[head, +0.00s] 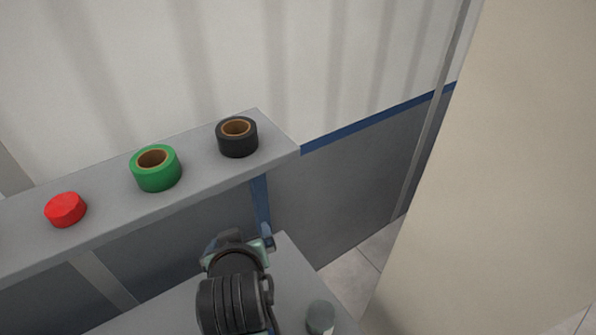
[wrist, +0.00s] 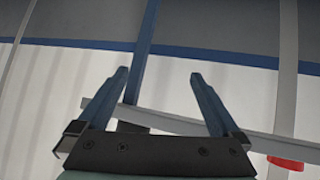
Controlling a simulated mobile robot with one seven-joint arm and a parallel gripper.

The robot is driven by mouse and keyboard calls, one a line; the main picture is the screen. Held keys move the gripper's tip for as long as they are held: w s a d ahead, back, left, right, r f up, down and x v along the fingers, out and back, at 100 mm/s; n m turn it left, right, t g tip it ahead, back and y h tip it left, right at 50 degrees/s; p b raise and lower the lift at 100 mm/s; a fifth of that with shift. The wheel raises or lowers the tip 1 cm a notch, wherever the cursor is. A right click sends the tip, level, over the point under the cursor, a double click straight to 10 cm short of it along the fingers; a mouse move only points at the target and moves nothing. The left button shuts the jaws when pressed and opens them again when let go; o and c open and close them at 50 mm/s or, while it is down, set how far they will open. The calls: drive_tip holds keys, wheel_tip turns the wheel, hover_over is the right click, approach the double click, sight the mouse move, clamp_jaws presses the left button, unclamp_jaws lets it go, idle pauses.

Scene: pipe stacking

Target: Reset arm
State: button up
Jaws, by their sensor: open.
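My gripper (wrist: 159,75) is open in the wrist view, its two dark blue fingers spread wide with nothing held between them. In the head view my arm's dark wrist end shows at the lower middle, over the lower grey surface (head: 165,312) and in front of the shelf. The fingers cannot be made out clearly there.
A grey shelf (head: 203,172) holds a red piece (head: 66,209), a green ring (head: 156,168) and a black ring (head: 237,137). A grey-green cylinder (head: 320,318) stands on the lower surface, right of my arm. A beige panel (head: 500,190) rises at the right.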

drive_tip(key=w+d+r+m+t, duration=0.1)
drive_tip(key=w+d+r+t, duration=0.2)
drive_tip(key=r, duration=1)
drive_tip(key=d+r+m+t, duration=0.15)
drive_tip(key=r+t, duration=0.45)
drive_tip(key=r, duration=0.7)
drive_tip(key=s+d+r+t, duration=0.2)
drive_tip(key=s+r, duration=0.2)
drive_tip(key=r, duration=0.3)
drive_tip(key=s+d+r+m+t+h+b, duration=0.1)
drive_tip(key=s+r+t, duration=0.2)
drive_tip(key=r, duration=0.4)
drive_tip(key=s+d+r+t+h, duration=0.1)
drive_tip(key=s+d+r+t, duration=0.1)
drive_tip(key=s+r, duration=0.3)
wheel_tip(320, 180, up, 2)
drive_tip(key=shift+s+d+r+m+t+b, duration=0.15)
drive_tip(key=shift+s+d+m+t+b, duration=0.2)
drive_tip(key=shift+t, duration=0.35)
